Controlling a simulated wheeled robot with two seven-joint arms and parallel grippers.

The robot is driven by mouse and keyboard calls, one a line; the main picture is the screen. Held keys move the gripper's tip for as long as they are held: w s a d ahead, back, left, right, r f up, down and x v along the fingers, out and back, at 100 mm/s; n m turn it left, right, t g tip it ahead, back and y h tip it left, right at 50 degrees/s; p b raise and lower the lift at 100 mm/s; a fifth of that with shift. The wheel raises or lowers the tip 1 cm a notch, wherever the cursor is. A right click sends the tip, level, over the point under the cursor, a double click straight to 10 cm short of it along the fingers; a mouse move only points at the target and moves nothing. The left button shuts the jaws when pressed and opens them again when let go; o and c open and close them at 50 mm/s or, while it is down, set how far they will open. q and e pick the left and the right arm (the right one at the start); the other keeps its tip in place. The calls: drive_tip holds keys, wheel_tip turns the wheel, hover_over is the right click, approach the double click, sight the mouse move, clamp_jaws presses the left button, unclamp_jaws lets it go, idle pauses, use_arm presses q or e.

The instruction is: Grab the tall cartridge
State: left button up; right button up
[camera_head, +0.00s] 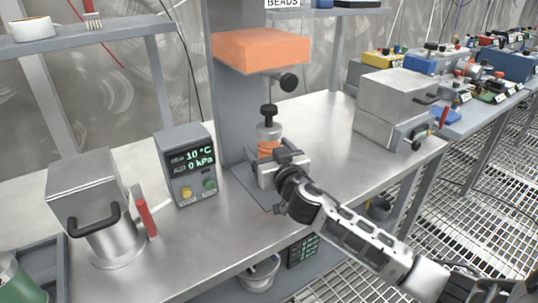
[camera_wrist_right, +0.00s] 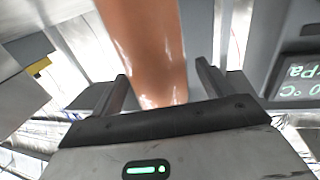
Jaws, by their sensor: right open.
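The tall cartridge (camera_head: 267,148) stands upright on the steel bench under an orange block. It has an orange body, a grey collar and a black knob on top. My right gripper (camera_head: 274,163) is at its lower part, reaching in from the right. In the right wrist view the orange cartridge body (camera_wrist_right: 146,45) rises between the two open fingers of my right gripper (camera_wrist_right: 163,82). The gripper hides the cartridge's base. I cannot tell whether either finger touches it. My left gripper is not in view.
The orange block (camera_head: 261,50) overhangs the cartridge from a grey column. A display unit (camera_head: 188,165) reading 10 °C and 0 kPa stands to the left. A metal vessel with a black handle (camera_head: 90,195) is farther left. A steel box (camera_head: 392,105) stands at the right.

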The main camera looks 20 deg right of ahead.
drive_tip(key=shift+w, duration=0.7)
drive_tip(key=c, duration=1.3)
drive_tip(key=shift+c, duration=0.6)
drive_tip(key=shift+r, duration=0.15)
